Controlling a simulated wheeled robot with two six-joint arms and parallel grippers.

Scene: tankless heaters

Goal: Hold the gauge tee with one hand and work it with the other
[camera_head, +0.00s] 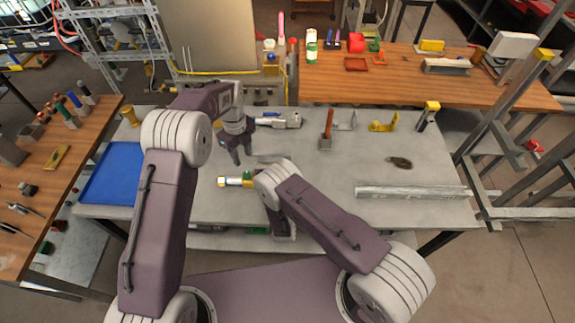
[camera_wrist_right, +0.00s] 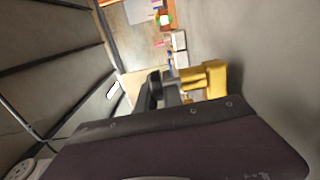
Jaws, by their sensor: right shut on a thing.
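The gauge tee is a small brass-yellow fitting (camera_head: 235,181) with a pale left end, just above or on the grey bench at centre. My right gripper (camera_wrist_right: 170,92) is shut on it. In the right wrist view the yellow body (camera_wrist_right: 208,79) sticks out beside the dark fingers. In the head view my right arm hides most of that gripper. My left gripper (camera_head: 240,156) points down a little above and behind the tee. Its fingers look apart, with nothing visible between them. Any gauge dial is not clearly seen.
The grey bench (camera_head: 320,180) carries a blue tray (camera_head: 113,172) at left. A red-handled tool (camera_head: 327,130), a yellow bracket (camera_head: 383,123), a dark oval piece (camera_head: 400,163) and a long metal bar (camera_head: 410,192) lie to the right. Bench between them is clear.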

